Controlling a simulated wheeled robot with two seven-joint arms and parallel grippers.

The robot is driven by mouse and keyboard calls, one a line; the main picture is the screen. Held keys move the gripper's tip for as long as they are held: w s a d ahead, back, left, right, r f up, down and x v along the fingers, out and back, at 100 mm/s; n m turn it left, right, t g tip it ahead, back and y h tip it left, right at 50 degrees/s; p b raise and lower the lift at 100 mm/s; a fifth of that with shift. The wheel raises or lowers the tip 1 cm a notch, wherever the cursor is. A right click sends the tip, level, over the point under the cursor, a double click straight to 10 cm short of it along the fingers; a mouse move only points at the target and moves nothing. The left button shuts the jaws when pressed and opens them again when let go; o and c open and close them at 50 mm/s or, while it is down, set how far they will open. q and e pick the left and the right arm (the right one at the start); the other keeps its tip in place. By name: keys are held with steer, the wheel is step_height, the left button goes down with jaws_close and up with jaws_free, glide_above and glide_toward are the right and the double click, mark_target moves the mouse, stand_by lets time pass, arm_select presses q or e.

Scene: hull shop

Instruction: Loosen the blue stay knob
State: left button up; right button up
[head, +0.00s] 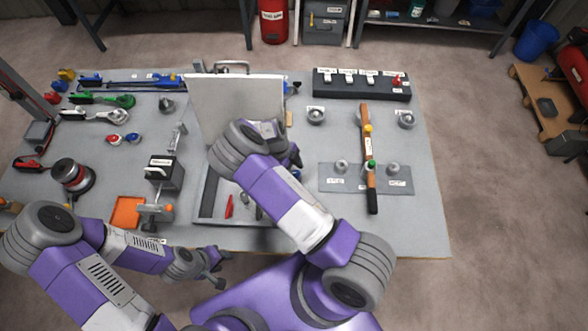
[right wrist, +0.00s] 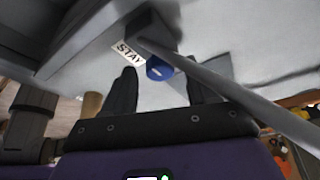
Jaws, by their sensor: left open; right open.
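The blue stay knob (right wrist: 160,68) shows in the right wrist view, beside a white STAY label (right wrist: 128,52) and at the end of a grey stay bar (right wrist: 225,90). My right gripper (right wrist: 162,86) is open, its two dark fingers on either side of the knob in the picture. I cannot tell whether they touch it. In the head view a grey case (head: 205,203) stands with its lid (head: 235,100) raised, and my right gripper (head: 294,156) is at its right side. My arm hides part of the case. My left gripper (head: 215,270) is open and empty near the table's front edge.
An orange tray (head: 126,212) and a dark box (head: 164,172) stand left of the case. A wooden-handled bar (head: 366,145) lies across a grey plate (head: 335,184) to the right. A black switch strip (head: 362,84) is at the back right.

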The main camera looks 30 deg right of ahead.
steer(key=c, duration=1)
steer(key=shift+c, duration=0.2)
